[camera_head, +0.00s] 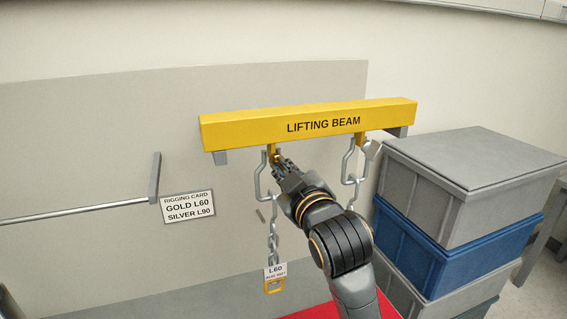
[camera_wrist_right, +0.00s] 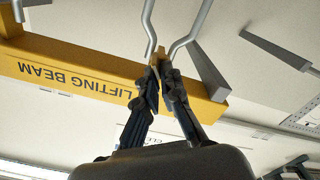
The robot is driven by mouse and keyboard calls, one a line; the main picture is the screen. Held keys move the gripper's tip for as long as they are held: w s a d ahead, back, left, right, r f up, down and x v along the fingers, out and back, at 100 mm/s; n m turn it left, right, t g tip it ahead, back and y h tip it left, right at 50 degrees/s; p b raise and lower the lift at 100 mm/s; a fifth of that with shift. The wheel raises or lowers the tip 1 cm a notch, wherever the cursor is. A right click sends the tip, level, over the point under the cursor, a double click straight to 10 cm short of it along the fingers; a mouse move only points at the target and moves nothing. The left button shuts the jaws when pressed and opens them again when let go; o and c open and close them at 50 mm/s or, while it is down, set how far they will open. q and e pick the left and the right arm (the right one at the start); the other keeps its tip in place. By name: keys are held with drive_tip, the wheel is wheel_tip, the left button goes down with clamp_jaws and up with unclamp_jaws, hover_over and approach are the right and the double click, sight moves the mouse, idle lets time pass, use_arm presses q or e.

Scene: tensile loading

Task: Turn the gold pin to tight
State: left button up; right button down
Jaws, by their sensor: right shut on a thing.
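The yellow lifting beam (camera_head: 300,123) hangs across the middle of the head view. A grey shackle (camera_head: 260,178) hangs at its left yellow lug, with a chain (camera_head: 273,240) and an L60 tag (camera_head: 275,270) below. My right gripper (camera_head: 278,160) is at this lug, its fingers shut on the gold pin, which the fingertips mostly hide. In the wrist view, the right gripper's fingertips (camera_wrist_right: 161,68) meet at the yellow lug, between the grey shackle legs (camera_wrist_right: 187,40). Whether the pin is tight cannot be seen. My left gripper is not in view.
A second shackle (camera_head: 347,165) hangs at the beam's right end, beside my right arm. A rigging card (camera_head: 188,207) reads gold L60, silver L90. Stacked grey and blue crates (camera_head: 455,245) stand close on the right. A rail (camera_head: 80,212) runs at left.

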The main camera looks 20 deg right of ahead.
drive_tip(key=shift+r+m, duration=0.15)
drive_tip(key=shift+m, duration=0.55)
drive_tip(key=c, duration=1.5)
unclamp_jaws()
drive_tip(key=shift+w, duration=0.1)
wheel_tip(320, 180, up, 10)
drive_tip(key=shift+f, duration=0.1)
